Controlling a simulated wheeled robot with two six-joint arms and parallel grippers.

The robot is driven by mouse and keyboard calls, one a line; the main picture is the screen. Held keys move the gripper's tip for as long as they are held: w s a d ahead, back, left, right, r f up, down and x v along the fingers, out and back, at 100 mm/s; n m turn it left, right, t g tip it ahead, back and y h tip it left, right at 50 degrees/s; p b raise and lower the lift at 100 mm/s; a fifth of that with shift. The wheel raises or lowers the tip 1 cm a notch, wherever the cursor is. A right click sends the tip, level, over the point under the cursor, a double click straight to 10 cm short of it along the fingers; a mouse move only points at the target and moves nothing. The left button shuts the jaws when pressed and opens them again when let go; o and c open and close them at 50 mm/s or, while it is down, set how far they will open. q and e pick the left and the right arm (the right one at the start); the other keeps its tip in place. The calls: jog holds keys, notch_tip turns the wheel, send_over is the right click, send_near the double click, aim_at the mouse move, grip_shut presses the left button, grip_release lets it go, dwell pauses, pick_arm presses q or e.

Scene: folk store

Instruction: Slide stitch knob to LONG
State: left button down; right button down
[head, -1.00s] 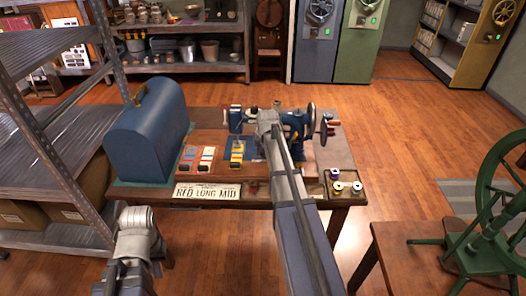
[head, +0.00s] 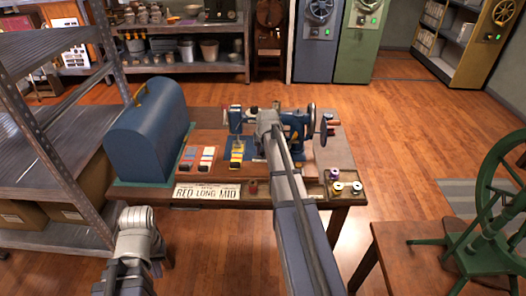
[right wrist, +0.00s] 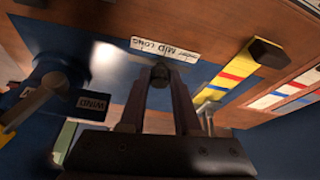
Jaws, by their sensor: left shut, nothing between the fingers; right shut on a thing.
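The stitch knob (right wrist: 160,72) is a small dark knob in the right wrist view, in front of a white label strip (right wrist: 165,49) marked MID and LONG. It sits near the LONG and MID lettering; its exact setting is hard to tell. My right gripper (right wrist: 160,82) is shut on it, one finger each side. In the head view my right arm reaches over the blue sewing machine (head: 296,122) and hides the knob. My left gripper (head: 140,232) is shut and empty at the lower left, in front of the table, its fingertips hard to make out.
A blue domed case (head: 155,130) stands at the table's left. Coloured sample cards (head: 198,158) lie beside it, and a tray of spools (head: 344,198) stands front right. A green wheel (head: 500,200) stands further right.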

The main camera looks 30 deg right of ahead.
jog(key=shift+s+d, duration=0.45)
jog(key=shift+d, duration=0.25)
jog(key=shift+s+d, duration=0.4)
jog(key=shift+d, duration=0.3)
jog(key=c, duration=0.6)
grip_release()
jog(key=p+v, duration=0.7)
jog(key=v, duration=0.1)
